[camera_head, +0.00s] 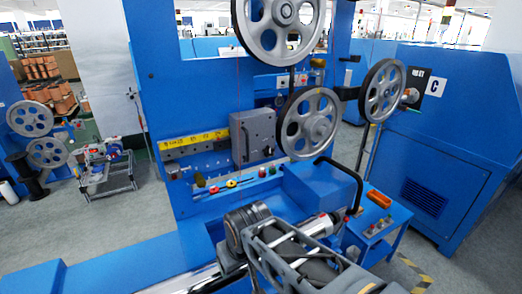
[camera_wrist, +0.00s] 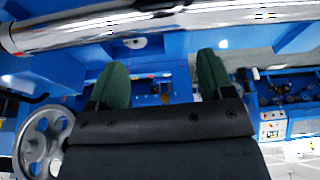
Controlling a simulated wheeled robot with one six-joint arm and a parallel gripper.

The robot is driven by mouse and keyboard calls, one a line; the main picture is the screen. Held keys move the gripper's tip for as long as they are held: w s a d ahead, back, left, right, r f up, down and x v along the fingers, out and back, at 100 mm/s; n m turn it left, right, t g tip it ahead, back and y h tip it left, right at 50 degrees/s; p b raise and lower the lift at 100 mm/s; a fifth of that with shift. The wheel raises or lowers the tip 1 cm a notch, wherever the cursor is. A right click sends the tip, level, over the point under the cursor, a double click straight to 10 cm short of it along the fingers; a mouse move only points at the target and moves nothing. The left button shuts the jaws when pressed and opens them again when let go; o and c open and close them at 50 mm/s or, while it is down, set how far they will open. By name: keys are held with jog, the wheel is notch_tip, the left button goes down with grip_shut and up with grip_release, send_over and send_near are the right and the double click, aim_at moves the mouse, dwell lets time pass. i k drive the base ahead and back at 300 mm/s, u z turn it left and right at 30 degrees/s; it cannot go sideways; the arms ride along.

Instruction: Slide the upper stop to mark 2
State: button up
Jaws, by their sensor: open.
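My gripper (camera_wrist: 162,78) shows in the wrist view as two dark green fingers, spread wide apart with nothing between them. In the head view my arm fills the lower middle, and I cannot make out the fingertips there. A yellow scale strip (camera_head: 190,140) with dark marks runs along the blue machine's upright panel; its marks are too small to read. A grey block (camera_head: 253,136) sits at the right end of the strip. I cannot tell which part is the upper stop, or at which mark it stands. My arm is in front of and below the strip.
Large grey pulleys (camera_head: 308,124) are mounted right of the block. Small coloured knobs (camera_head: 231,184) line the ledge below. A black curved handle (camera_head: 345,170) rises at the right. A shiny bar (camera_wrist: 150,25) crosses the wrist view close above the fingers. Grey floor is open at left.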

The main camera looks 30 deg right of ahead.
aim_at(319, 63)
jog(key=k, duration=1.1)
jog(key=z, duration=0.8)
jog(key=i, duration=0.8)
jog(key=z, duration=2.35)
jog(key=i, duration=1.3)
jog(key=u, duration=2.15)
